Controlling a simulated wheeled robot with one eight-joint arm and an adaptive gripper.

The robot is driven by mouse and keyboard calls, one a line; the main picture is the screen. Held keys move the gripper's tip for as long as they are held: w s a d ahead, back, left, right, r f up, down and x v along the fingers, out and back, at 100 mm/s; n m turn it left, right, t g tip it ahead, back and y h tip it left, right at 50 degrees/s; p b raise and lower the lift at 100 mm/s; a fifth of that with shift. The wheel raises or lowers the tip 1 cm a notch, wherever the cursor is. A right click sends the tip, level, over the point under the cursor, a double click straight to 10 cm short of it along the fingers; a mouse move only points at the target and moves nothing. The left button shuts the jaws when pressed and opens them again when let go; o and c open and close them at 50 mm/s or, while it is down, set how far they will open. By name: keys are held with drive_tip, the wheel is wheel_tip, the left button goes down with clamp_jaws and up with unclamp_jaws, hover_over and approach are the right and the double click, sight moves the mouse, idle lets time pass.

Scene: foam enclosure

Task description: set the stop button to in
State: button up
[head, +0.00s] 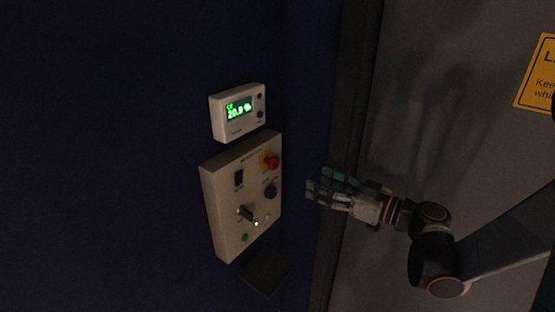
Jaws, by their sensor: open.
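The stop button (272,162) is a red mushroom head on a yellow-orange base. It sits at the upper right of a beige control box (222,215) on the dark blue wall. I cannot tell from this view whether it is pressed in or out. My gripper (320,187) is open and empty. It is to the right of the box and a little lower than the button, with its fingers pointing left towards the box. A gap shows between the fingertips and the box edge.
The box also carries a black rocker switch (239,178), a black knob (271,191), a black lever (246,213) and a green button (245,238). A display unit (238,112) is mounted above. A dark ledge (266,271) lies below. A yellow sign (540,75) hangs on the grey panel at right.

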sight(277, 163)
drive_tip(key=x, duration=0.4)
drive_tip(key=b+x, duration=0.1)
drive_tip(key=x, duration=0.8)
drive_tip(key=shift+w+a+r, duration=0.2)
drive_tip(key=shift+w+r, duration=0.15)
drive_tip(key=shift+c, duration=0.5)
